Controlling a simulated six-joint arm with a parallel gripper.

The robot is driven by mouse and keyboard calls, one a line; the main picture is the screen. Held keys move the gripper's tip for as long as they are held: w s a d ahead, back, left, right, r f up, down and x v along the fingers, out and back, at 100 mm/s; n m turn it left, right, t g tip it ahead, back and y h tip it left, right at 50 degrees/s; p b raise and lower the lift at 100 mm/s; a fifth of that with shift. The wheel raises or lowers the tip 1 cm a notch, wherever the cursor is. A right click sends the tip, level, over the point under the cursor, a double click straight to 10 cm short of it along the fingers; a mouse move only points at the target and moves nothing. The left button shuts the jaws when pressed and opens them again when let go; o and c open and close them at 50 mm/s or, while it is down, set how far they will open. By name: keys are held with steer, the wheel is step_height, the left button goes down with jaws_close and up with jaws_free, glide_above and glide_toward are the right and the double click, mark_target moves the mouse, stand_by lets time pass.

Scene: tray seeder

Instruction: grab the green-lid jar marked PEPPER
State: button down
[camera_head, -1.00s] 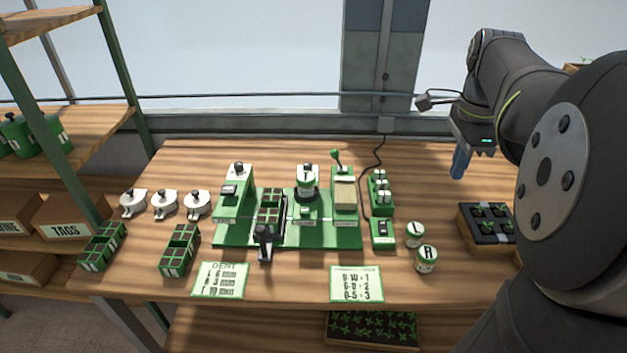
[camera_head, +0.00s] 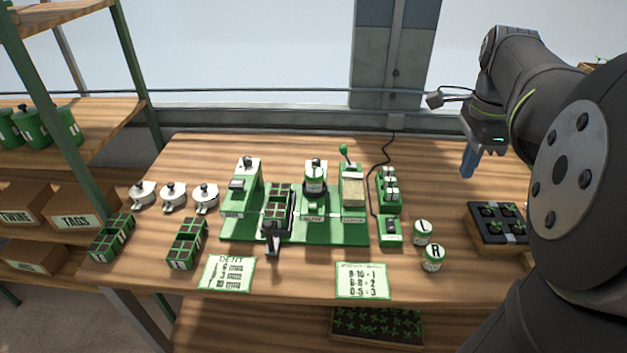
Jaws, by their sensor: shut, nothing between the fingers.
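No label that reads PEPPER can be made out. Two small white-and-green jars stand on the right of the bench: the rear jar (camera_head: 423,233) and the front jar (camera_head: 432,259). Each has a single letter on its top; the front one looks like A or R, the rear one is unclear. Another green-and-white jar (camera_head: 314,180) sits upright in the seeder machine (camera_head: 232,230). My gripper (camera_head: 469,162), with blue fingers, hangs above the back right of the bench. It is shut and empty, apart from all the jars.
A black seedling tray (camera_head: 497,229) sits right of the jars. Two cards (camera_head: 362,281) lie in front. Green canisters (camera_head: 32,126) stand on the left shelf. The back right bench is clear.

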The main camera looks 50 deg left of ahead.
steer(key=c, duration=0.7)
jaws_free()
steer(key=n, duration=2.5)
glide_above(314, 171)
steer(key=f, duration=1)
steer(key=shift+a, duration=0.2)
steer(key=shift+d+f, duration=0.2)
steer(key=shift+f, duration=2.6)
